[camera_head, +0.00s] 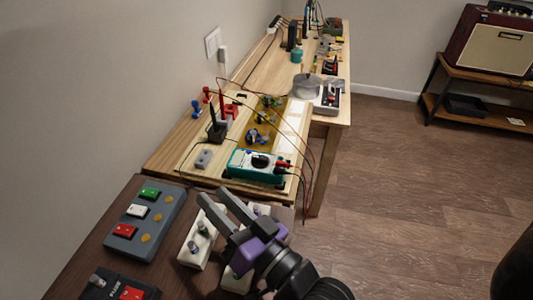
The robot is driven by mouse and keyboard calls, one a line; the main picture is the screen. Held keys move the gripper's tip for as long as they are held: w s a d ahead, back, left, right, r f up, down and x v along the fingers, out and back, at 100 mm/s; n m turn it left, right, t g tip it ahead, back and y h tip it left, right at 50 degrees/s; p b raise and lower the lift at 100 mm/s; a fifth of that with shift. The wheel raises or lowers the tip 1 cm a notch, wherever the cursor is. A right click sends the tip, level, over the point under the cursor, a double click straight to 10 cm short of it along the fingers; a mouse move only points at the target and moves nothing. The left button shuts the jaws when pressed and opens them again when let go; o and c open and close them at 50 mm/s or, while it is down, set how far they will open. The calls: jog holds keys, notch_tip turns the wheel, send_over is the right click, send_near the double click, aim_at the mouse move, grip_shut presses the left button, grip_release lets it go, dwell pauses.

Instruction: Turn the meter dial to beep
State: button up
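The meter (236,168) is a teal-edged multimeter with a pale face. It lies on the near end of the light wooden bench. Its round black dial (260,160) shows at the middle of the face, but its setting is too small to read. A red probe and a black piece lie by its right end, with thin leads trailing. My gripper (212,194) is in front of the meter, to its lower left, over the dark near table. Its two grey fingers are apart with nothing between them, so it is open and clear of the dial.
The dark table (95,229) holds a grey pedal board (146,222) and white blocks with knobs (196,250) beside my gripper. Red and black leads loop over the bench's right edge. A round grey container (307,87) stands farther back.

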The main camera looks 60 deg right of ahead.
jog(key=w+r+n+y+b, duration=0.1)
jog(key=w+r+n+y, duration=0.45)
jog(key=w+r, duration=0.35)
jog(key=w+r+n+y+b, duration=0.1)
jog(key=w+r+n+y, duration=0.3)
jog(key=w+r+y, duration=0.5)
jog(key=n+g+h+b, duration=0.25)
jog(key=g+h, duration=0.65)
jog(key=g, duration=0.5)
send_near(264, 158)
jog(key=shift+w+a, duration=0.2)
jog(key=shift+f, duration=0.3)
jog(key=shift+x, duration=3.55)
jog(key=shift+d, duration=0.1)
grip_shut()
